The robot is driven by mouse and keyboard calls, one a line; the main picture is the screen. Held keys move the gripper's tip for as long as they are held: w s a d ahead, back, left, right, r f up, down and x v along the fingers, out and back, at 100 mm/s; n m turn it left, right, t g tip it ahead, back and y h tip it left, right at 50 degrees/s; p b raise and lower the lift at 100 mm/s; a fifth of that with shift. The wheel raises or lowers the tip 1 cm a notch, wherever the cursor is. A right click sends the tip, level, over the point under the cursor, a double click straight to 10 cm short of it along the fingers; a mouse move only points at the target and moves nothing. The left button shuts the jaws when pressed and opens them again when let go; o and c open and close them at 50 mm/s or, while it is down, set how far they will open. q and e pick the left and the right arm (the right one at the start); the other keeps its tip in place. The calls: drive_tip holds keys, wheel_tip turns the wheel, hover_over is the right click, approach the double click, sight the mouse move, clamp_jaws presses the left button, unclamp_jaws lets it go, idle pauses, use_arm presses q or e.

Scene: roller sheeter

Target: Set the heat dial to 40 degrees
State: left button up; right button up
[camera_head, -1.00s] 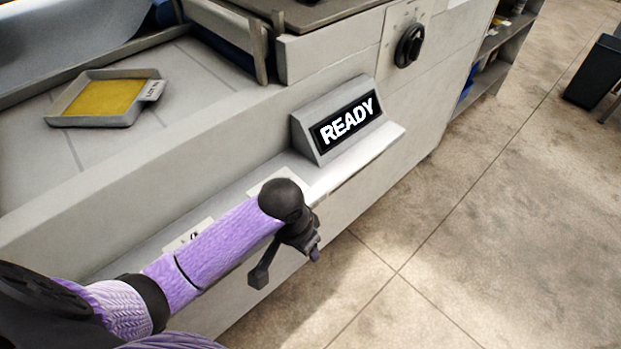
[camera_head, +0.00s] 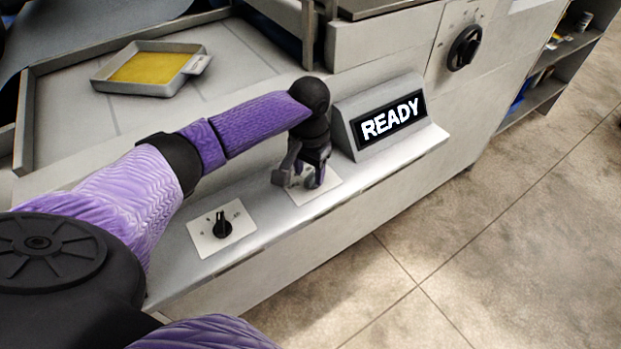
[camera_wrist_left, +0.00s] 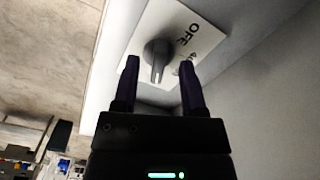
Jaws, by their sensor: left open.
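My left gripper (camera_head: 304,178) is open over a white dial plate (camera_head: 325,193) on the front ledge, left of the READY display. In the left wrist view, the gripper (camera_wrist_left: 159,66) has a finger on each side of a grey dial knob (camera_wrist_left: 158,52). The knob sits between the fingertips, and I cannot tell whether they touch it. Its plate (camera_wrist_left: 172,20) reads OFF, with a second marking partly hidden beside the right finger, perhaps 40. In the head view the gripper hides this knob. My right gripper is not in view.
The READY display (camera_head: 390,122) stands just right of the gripper. A second black dial (camera_head: 222,225) is on the ledge to the left. A larger black knob (camera_head: 464,47) is on the upper right panel. A tray (camera_head: 150,68) with a yellow sheet lies behind.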

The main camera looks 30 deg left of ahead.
use_arm(q)
drive_tip(key=shift+f, duration=0.85)
clamp_jaws()
drive_tip(key=shift+r, duration=0.1)
